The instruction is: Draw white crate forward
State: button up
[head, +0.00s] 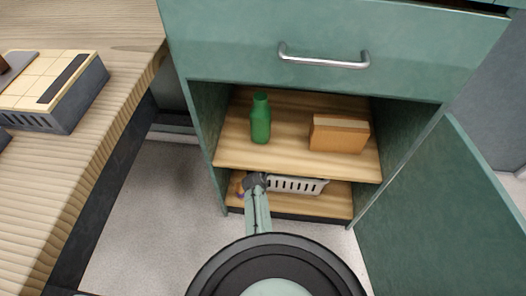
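The white crate (300,186), with slots along its front, sits on the lower shelf of the green cabinet. The upper shelf hides its top and back. My gripper (255,179) is a dark shape at the crate's left end, at the mouth of the lower compartment. It overlaps the crate's left side in the head view. I cannot tell whether it touches the crate, or whether its fingers are open or shut.
A green bottle (261,119) and an orange-brown box (339,134) stand on the upper shelf (290,165). A small purple and orange thing (240,191) is left of my gripper. The cabinet door (440,205) stands open at right. A wooden counter (60,170) is at left.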

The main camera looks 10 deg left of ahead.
jog(key=shift+s, duration=0.1)
jog(key=shift+c, duration=0.4)
grip_shut()
dwell(0.3)
